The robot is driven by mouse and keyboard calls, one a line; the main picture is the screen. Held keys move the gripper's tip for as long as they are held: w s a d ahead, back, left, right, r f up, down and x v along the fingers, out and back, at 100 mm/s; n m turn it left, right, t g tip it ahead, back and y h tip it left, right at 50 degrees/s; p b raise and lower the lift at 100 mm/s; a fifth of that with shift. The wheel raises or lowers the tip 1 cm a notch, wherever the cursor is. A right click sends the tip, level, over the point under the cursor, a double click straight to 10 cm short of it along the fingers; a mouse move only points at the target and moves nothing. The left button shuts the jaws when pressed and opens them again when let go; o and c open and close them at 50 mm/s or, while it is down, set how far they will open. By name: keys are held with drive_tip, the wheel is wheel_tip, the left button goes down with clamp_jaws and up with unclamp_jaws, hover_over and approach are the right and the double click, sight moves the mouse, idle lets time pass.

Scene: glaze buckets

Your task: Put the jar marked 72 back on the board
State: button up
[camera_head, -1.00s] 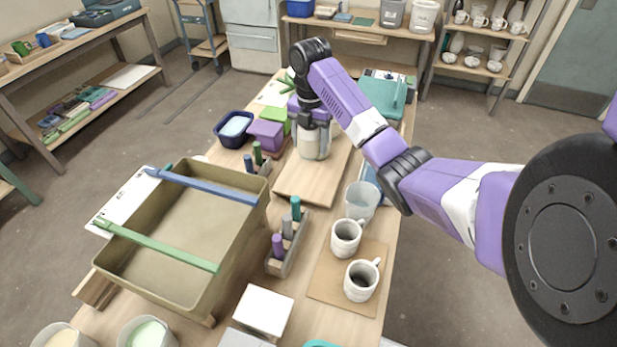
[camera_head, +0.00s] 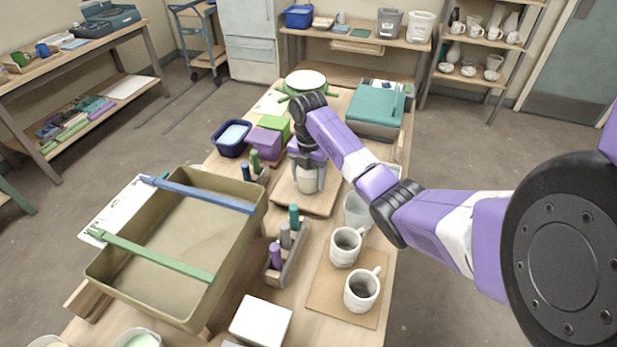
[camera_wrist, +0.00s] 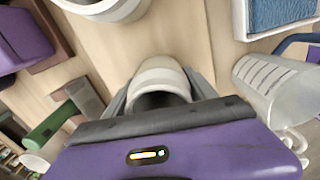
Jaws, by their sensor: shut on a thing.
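My gripper (camera_head: 305,168) is shut on a pale jar (camera_head: 308,184) with a grey-white rim. In the wrist view the jar (camera_wrist: 160,75) sits upright between the grey fingers, its open mouth dark. No number shows on it, so I cannot tell whether it is the one marked 72. The jar is over the near part of the wooden board (camera_head: 318,205); I cannot tell whether its base touches the wood. Another pale round vessel (camera_wrist: 108,8) is cut off at the top of the wrist view. My arm and gripper hide part of the board.
A clear measuring jug (camera_wrist: 275,85) stands close to the right. Two white mugs (camera_head: 346,246) are on a brown mat nearer me. A rack of coloured-handled tools (camera_head: 284,250) and a large tan basin (camera_head: 185,240) lie left. A purple block (camera_head: 264,143) is beyond the board's left side.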

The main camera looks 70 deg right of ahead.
drive_tip(key=shift+f, duration=0.1)
drive_tip(key=o, duration=1.8)
drive_tip(key=shift+c, duration=0.2)
wheel_tip(320, 180, up, 12)
drive_tip(key=shift+r+p, duration=0.15)
drive_tip(key=shift+p, duration=0.9)
